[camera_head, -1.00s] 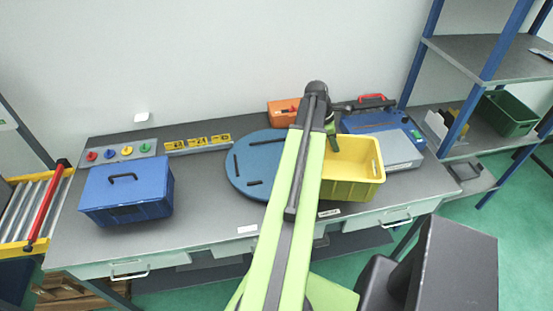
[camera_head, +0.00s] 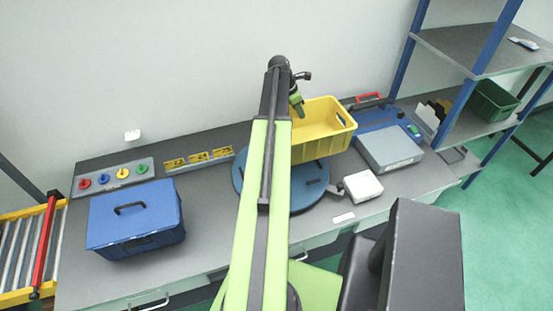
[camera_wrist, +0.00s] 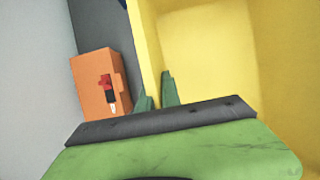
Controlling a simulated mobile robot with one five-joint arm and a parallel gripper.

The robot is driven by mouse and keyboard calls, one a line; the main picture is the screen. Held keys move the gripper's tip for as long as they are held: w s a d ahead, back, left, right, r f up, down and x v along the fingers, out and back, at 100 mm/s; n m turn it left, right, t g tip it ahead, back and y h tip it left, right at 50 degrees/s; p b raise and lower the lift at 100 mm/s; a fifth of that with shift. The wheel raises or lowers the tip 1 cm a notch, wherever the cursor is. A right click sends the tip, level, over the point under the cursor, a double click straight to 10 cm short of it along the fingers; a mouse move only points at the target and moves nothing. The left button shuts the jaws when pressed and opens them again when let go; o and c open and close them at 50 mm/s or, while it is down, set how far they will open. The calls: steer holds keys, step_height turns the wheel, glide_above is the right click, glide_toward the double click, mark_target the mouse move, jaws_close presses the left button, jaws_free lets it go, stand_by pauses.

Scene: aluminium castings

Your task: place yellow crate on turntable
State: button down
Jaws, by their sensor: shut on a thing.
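The yellow crate (camera_head: 322,128) is upright in the head view, over the back right part of the blue round turntable (camera_head: 308,198). I cannot tell whether it touches the turntable. My gripper (camera_head: 298,105) is at the crate's left end, partly hidden by my arm. In the wrist view, the green fingers of my gripper (camera_wrist: 157,92) are shut on the rim of the yellow crate (camera_wrist: 205,60). My arm hides the middle of the turntable.
An orange box (camera_wrist: 98,88) stands beside the crate in the wrist view. A blue toolbox (camera_head: 135,220) is at the left. A small white box (camera_head: 362,186) stands at the turntable's right edge. A grey box (camera_head: 390,148) and a blue shelf rack are further right.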

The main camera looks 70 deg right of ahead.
steer(key=w+a+f+b, duration=0.3)
steer(key=w, duration=0.1)
steer(key=w+a+f+b, duration=0.3)
steer(key=a, duration=0.1)
steer(key=shift+w+a+f, duration=0.25)
steer(key=shift+w+f, duration=0.1)
steer(key=shift+w, duration=0.05)
step_height(320, 180, down, 4)
steer(key=b, duration=0.4)
steer(key=shift+f, duration=0.2)
steer(key=shift+r, duration=0.25)
steer(key=shift+f, duration=0.2)
steer(key=c, duration=1.5)
jaws_free()
steer(key=shift+c, duration=0.2)
steer(key=shift+r, duration=0.1)
